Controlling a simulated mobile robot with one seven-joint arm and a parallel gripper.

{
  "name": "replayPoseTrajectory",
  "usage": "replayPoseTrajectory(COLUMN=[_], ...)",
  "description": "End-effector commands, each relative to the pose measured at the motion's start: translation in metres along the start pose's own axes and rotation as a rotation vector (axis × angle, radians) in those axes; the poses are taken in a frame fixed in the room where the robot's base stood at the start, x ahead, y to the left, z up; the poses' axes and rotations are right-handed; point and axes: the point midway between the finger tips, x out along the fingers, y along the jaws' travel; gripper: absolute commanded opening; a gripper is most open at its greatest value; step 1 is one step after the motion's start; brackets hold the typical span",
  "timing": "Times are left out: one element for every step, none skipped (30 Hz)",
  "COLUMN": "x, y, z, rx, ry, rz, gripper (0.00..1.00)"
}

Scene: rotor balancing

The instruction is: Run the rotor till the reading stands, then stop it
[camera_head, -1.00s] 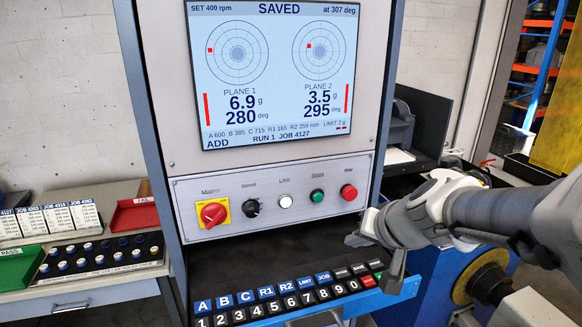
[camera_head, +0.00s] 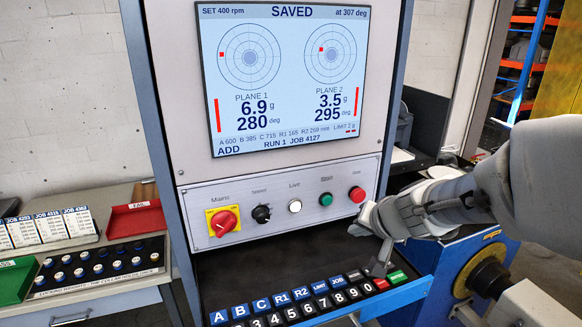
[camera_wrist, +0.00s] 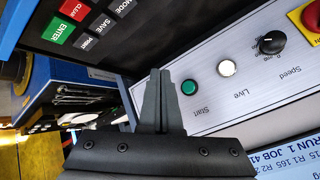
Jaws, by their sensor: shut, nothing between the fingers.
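The machine's screen (camera_head: 285,85) reads SAVED, RUN 1 JOB 4127, set 400 rpm, at 307 deg. It shows plane 1 at 6.9 g, 280 deg and plane 2 at 3.5 g, 295 deg. Below it are the red mains switch (camera_head: 224,221), the black speed knob (camera_head: 261,214), the white Live lamp (camera_head: 295,206), the green Start button (camera_head: 326,199) and the red Stop button (camera_head: 357,194). My gripper (camera_wrist: 160,100) is shut and empty. In the wrist view its fingertips are near the green Start button (camera_wrist: 189,87); I cannot tell whether they touch. The rotor itself is not clearly seen.
A keypad (camera_head: 310,300) lies on the blue-edged shelf below the panel, with a green ENTER key (camera_wrist: 63,29). A side table at left holds job cards (camera_head: 48,228), a red FAIL tray (camera_head: 138,218) and several weights (camera_head: 100,262).

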Motion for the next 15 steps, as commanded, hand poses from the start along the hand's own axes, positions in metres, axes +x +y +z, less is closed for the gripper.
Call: replayPoseTrajectory(x=[0.001, 0.002, 0.003, 0.004, 0.006, 0.009, 0.012, 0.014, 0.018, 0.021, 0.024, 0.028, 0.031, 0.034, 0.038], y=[-0.001, -0.002, -0.003, -0.004, -0.006, -0.008, -0.011, -0.013, -0.015, -0.018, -0.020, -0.023, -0.025, -0.027, -0.030], z=[-0.001, -0.001, -0.002, -0.004, -0.005, -0.007, -0.009, -0.011, -0.014, -0.017, -0.019, -0.022, -0.025, -0.027, -0.029], rx=[-0.001, -0.001, -0.001, -0.001, -0.001, -0.002, -0.002, -0.003, -0.002, -0.001, -0.001, -0.001, -0.001, -0.001, -0.001], ry=[-0.001, -0.001, -0.002, -0.003, -0.003, -0.004, -0.004, -0.005, -0.004, -0.004, -0.004, -0.005, -0.003, -0.004, -0.004], rz=[0.000, 0.000, 0.000, 0.000, 0.000, -0.001, -0.001, -0.001, 0.000, -0.001, -0.001, 0.000, 0.000, 0.000, 0.000], gripper=[0.00, 0.00, 0.00, 0.00, 0.00, 0.00, 0.00, 0.00, 0.00, 0.00, 0.00, 0.00, 0.00, 0.00, 0.00])
